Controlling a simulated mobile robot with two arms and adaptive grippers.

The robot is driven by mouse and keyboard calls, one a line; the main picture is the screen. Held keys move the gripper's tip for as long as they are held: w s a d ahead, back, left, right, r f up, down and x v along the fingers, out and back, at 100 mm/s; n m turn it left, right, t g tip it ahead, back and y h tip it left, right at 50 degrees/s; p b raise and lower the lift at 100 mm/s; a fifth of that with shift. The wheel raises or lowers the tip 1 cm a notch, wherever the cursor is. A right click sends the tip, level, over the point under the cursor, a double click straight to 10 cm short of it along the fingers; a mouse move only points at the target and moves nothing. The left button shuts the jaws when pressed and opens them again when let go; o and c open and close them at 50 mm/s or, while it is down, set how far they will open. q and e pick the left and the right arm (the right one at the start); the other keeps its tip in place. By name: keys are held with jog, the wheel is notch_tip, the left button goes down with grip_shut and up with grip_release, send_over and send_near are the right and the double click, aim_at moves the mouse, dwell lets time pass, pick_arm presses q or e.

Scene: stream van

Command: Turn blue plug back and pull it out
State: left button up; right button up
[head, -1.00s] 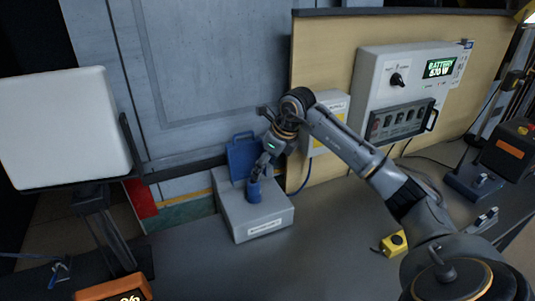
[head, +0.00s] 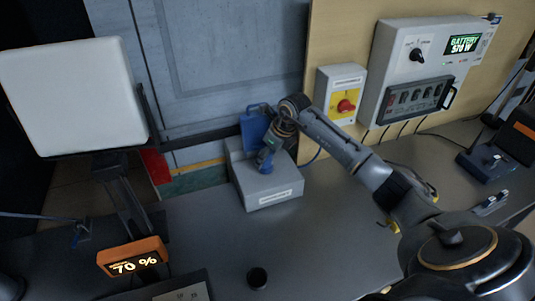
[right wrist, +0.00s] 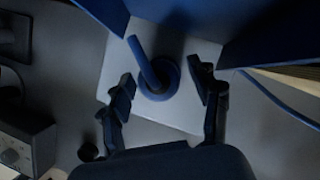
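The blue plug (head: 266,160) stands in the top of a grey box (head: 268,190) on the metal worktop. A blue flap (head: 253,126) stands upright behind it. My right gripper (head: 268,152) is down at the plug, and its fingers are small and partly hidden in the head view. In the right wrist view the plug (right wrist: 158,80) is round with a slanting blue bar. It lies between the two fingers of my open right gripper (right wrist: 166,92), with a visible gap on each side. My left gripper is not in view.
A yellow panel with a red knob (head: 346,105) and a grey battery unit (head: 405,65) are on the back wall. An orange display (head: 132,257) and a black cup (head: 257,278) are at the front. The worktop between cup and box is clear.

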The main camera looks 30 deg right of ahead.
grip_shut()
jog(key=shift+r+m+h+p, duration=0.15)
jog(key=shift+m+h+p, duration=0.2)
jog(key=shift+m, duration=0.25)
jog(key=shift+m+h, duration=0.25)
jog(key=shift+m, duration=0.75)
jog(key=shift+a+p, duration=0.1)
jog(key=shift+p, duration=0.25)
jog(key=shift+m+h, duration=0.3)
jog(key=shift+m, duration=0.3)
jog(key=shift+m+h, duration=0.4)
jog(key=shift+m, duration=0.6)
jog(key=shift+m+h, duration=0.5)
jog(key=shift+m, duration=1)
